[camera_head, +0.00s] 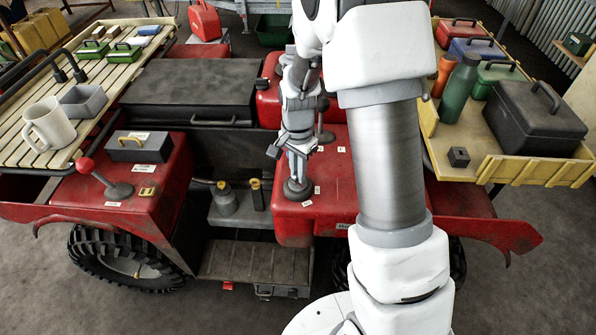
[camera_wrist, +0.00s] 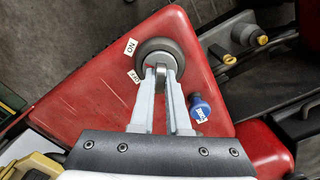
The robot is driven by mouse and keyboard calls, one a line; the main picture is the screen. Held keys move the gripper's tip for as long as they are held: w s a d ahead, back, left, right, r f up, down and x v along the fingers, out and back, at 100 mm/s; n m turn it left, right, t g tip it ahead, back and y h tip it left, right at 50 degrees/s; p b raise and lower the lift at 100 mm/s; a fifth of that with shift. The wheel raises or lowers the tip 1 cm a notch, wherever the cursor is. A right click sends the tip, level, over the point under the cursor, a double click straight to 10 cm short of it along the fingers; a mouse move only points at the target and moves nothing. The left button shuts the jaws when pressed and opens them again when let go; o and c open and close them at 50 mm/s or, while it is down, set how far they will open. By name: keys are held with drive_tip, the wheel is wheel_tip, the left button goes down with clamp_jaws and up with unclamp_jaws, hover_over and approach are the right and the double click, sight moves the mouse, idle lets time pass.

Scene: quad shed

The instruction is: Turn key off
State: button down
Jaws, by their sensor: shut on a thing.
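The key switch is a round dark grey base (camera_wrist: 157,52) on a red panel in the wrist view. The key is a small light grey piece (camera_wrist: 158,72) between my fingertips, mostly hidden by them. An ON label (camera_wrist: 129,47) lies left of the base and a second, tilted label (camera_wrist: 134,77) lies below it, partly beside my finger. My gripper (camera_wrist: 161,71) is shut on the key. In the head view my gripper (camera_head: 298,176) points down at the grey switch base (camera_head: 298,190) on the red panel; the key is too small to tell there.
A blue knob (camera_wrist: 201,108) stands close right of my fingers in the wrist view. A red-ball lever (camera_head: 103,178) and a black box (camera_head: 139,147) are on the left red fender. A slatted rack (camera_head: 30,110) and a yellow tray (camera_head: 470,170) flank the vehicle.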

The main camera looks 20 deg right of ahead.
drive_tip(key=shift+n, duration=1.3)
drive_tip(key=n, duration=0.4)
drive_tip(key=shift+n, duration=0.4)
drive_tip(key=c, duration=0.9)
unclamp_jaws()
wheel_tip(320, 180, up, 8)
drive_tip(key=p, duration=0.5)
drive_tip(key=shift+f, duration=0.1)
